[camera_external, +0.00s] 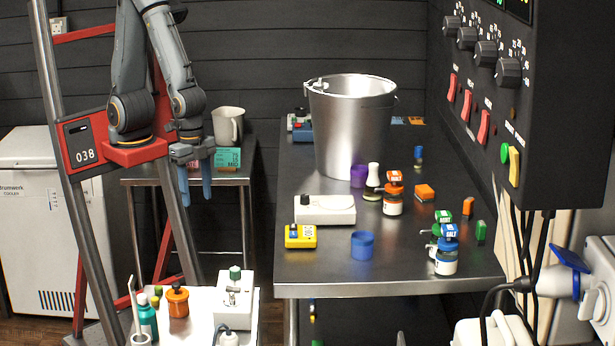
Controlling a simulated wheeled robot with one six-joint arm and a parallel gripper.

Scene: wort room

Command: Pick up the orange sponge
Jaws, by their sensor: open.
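A small orange block (425,192) lies on the dark metal table, right of the bottles; it may be the orange sponge, but it is too small to tell. A smaller orange piece (468,205) stands further right, near the wall panel. My gripper (196,184) hangs at the left with its two blue fingers pointing down. It is open and empty, well left of the dark table and far from both orange pieces.
On the dark metal table (400,280) stand a large metal bucket (345,130), a white device (325,210), a yellow box (300,236), a blue cup (362,245) and several small bottles. A black control panel (480,120) rises at the right. The table's front edge is mostly clear.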

